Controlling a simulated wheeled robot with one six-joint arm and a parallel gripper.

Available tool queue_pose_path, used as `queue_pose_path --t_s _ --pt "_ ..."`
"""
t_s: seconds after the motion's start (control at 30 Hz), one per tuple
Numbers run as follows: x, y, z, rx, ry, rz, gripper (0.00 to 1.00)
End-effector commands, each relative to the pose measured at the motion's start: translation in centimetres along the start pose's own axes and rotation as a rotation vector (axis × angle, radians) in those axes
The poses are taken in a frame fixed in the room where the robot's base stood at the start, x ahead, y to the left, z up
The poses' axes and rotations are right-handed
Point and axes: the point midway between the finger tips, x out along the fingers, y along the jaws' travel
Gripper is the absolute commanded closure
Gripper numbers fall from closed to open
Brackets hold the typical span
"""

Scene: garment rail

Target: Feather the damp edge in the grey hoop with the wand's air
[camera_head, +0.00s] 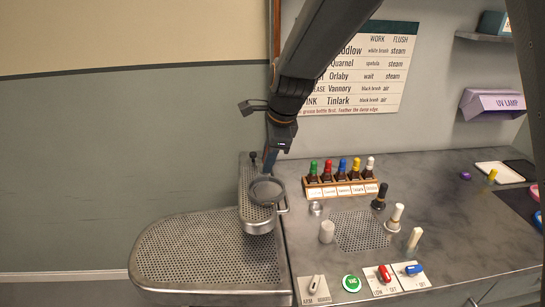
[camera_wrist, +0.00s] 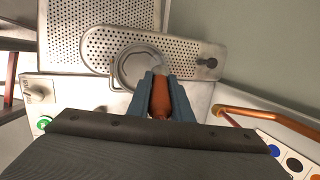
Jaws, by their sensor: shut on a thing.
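The grey hoop (camera_head: 267,191) lies on the narrow perforated board (camera_head: 257,224). It also shows in the wrist view (camera_wrist: 120,68), framing a grey patch; I cannot make out a damp edge there. My gripper (camera_head: 270,163) points down beside the hoop's far edge. In the wrist view its blue fingers (camera_wrist: 156,76) are shut on an orange-brown tapered piece, seemingly the wand (camera_wrist: 160,98). The wand is hidden in the head view.
A wide perforated board (camera_head: 205,252) lies at left. A rack of capped bottles (camera_head: 342,189) stands right of the hoop. A white cylinder (camera_head: 327,231), a black brush (camera_head: 379,197) and a white brush (camera_head: 394,217) stand nearby. A black-knobbed post (camera_head: 253,157) rises behind the hoop.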

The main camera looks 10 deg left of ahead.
Motion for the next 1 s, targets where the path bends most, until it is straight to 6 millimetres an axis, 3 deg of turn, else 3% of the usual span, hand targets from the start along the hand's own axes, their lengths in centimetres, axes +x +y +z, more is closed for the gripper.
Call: queue_pose_path --t_s 1.0 --pt "-0.2 1.8 2.4 0.000 0.000 0.000 1.00"
